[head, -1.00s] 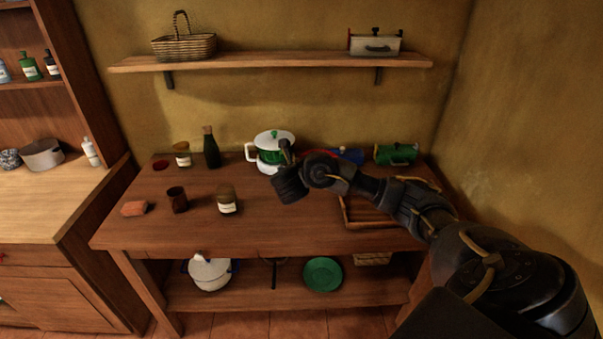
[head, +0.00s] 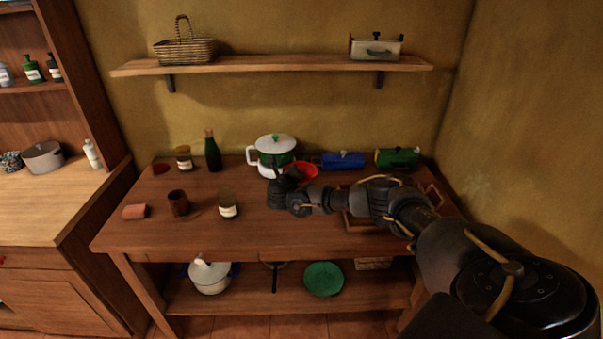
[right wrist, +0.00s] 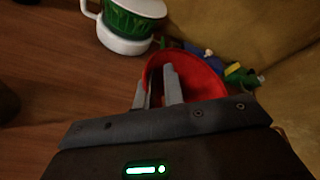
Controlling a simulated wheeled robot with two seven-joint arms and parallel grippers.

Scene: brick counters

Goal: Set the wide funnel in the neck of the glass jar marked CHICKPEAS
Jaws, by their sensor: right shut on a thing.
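A red wide funnel (head: 305,169) shows beside my right gripper (head: 282,177) over the back middle of the counter. In the right wrist view my right gripper (right wrist: 158,86) is shut on the rim of the funnel (right wrist: 205,82), whose open bowl faces the camera. Two labelled glass jars stand upright: one near the counter's middle (head: 228,205), left of my right gripper, and one farther back left (head: 184,157). Their labels are too small to read, so I cannot tell which is CHICKPEAS. My left gripper is not in view.
A dark bottle (head: 212,153), a brown cup (head: 178,203), a blue item (head: 343,160) and a green item (head: 397,158) are on the counter. The front middle is clear.

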